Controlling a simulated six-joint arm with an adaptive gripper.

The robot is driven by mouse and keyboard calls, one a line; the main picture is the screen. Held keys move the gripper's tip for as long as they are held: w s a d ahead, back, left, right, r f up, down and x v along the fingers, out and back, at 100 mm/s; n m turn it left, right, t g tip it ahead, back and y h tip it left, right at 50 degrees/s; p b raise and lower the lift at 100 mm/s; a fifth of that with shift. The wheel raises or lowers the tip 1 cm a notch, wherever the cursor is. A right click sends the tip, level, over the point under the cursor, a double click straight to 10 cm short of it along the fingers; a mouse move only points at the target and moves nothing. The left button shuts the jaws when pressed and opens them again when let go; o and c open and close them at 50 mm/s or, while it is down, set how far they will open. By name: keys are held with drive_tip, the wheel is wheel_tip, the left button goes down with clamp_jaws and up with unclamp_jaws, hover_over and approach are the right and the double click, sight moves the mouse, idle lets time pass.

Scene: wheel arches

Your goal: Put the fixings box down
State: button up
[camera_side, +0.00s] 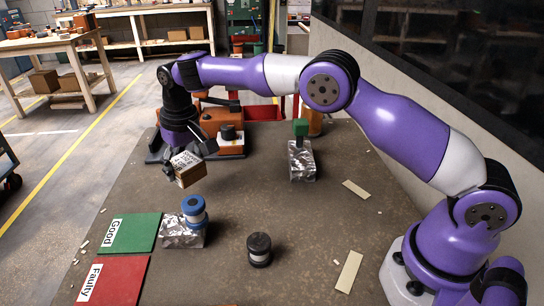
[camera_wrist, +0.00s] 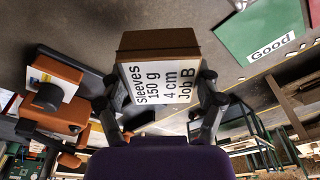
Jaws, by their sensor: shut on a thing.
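The fixings box (camera_side: 191,177) is a small brown carton with a white printed label, held tilted above the table in the side view. In the wrist view the box (camera_wrist: 160,44) fills the space between the fingers; its label reads "Sleeves 150 g 4 cm Job B". My gripper (camera_side: 187,158) is shut on the box, and it also shows in the wrist view (camera_wrist: 159,95) with a finger on each side. The box appears clear of the table; its underside is hidden.
A green "Good" mat (camera_side: 130,233) and red "Faulty" mat (camera_side: 113,281) lie at front left. A blue-capped part (camera_side: 194,211) and a green-topped part (camera_side: 301,130) stand on silvery blocks. A black cylinder (camera_side: 259,249) stands front centre. An orange machine (camera_side: 231,143) is behind the box.

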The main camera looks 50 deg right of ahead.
sight(188, 153)
drive_tip(key=shift+w+d+f, duration=0.95)
drive_tip(key=shift+w+d, duration=0.05)
drive_tip(key=shift+d, duration=0.15)
drive_tip(key=shift+f, duration=2)
drive_tip(key=shift+f, duration=0.1)
drive_tip(key=o, duration=1.3)
